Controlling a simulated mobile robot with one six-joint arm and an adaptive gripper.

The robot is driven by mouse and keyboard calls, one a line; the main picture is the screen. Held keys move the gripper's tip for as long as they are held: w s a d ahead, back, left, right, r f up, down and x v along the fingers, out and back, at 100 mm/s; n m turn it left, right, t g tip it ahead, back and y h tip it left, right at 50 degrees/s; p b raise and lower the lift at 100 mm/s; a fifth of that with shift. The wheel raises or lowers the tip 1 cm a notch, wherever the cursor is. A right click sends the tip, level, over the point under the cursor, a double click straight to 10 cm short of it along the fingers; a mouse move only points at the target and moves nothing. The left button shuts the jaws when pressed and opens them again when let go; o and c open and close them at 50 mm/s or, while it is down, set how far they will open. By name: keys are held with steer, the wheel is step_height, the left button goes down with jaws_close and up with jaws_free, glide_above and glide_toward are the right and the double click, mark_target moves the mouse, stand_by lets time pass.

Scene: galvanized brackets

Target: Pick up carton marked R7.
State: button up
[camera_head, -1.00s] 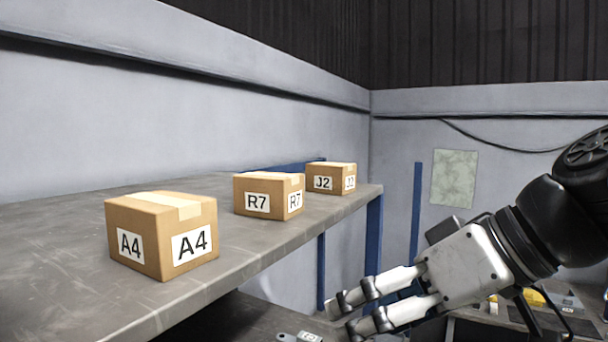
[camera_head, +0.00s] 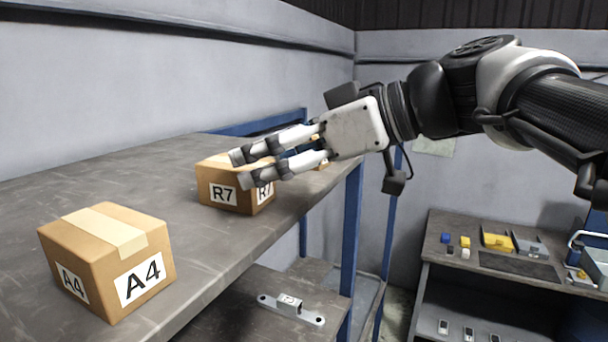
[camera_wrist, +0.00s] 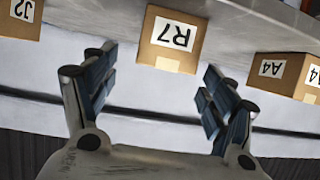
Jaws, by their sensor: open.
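The carton marked R7 (camera_head: 222,194) is a brown taped box with white labels, upright on the grey shelf, between the other two cartons. My gripper (camera_head: 240,169) is open and empty. In the head view its fingers overlap the upper part of the R7 carton and hide some of its top and right label. In the wrist view the R7 carton (camera_wrist: 172,40) appears upside down beyond and between the two spread fingers (camera_wrist: 156,88), apart from them.
Carton A4 (camera_head: 107,262) stands nearer on the shelf (camera_head: 130,175). Carton J2 is mostly hidden behind my gripper in the head view; its label shows in the wrist view (camera_wrist: 22,12). A metal bracket (camera_head: 290,308) lies on the lower shelf. A bench (camera_head: 440,252) with small parts stands right.

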steer(key=x, duration=0.2)
steer(key=p+x, duration=0.1)
steer(key=x, duration=0.2)
steer(key=shift+s+a+p, duration=0.2)
steer(key=shift+a+p, duration=0.1)
steer(key=shift+a, duration=0.15)
steer(key=shift+w+a+f, duration=0.15)
steer(key=shift+a, duration=0.05)
steer(key=shift+d, duration=0.1)
steer(key=shift+c, duration=0.4)
steer(key=c, duration=1.2)
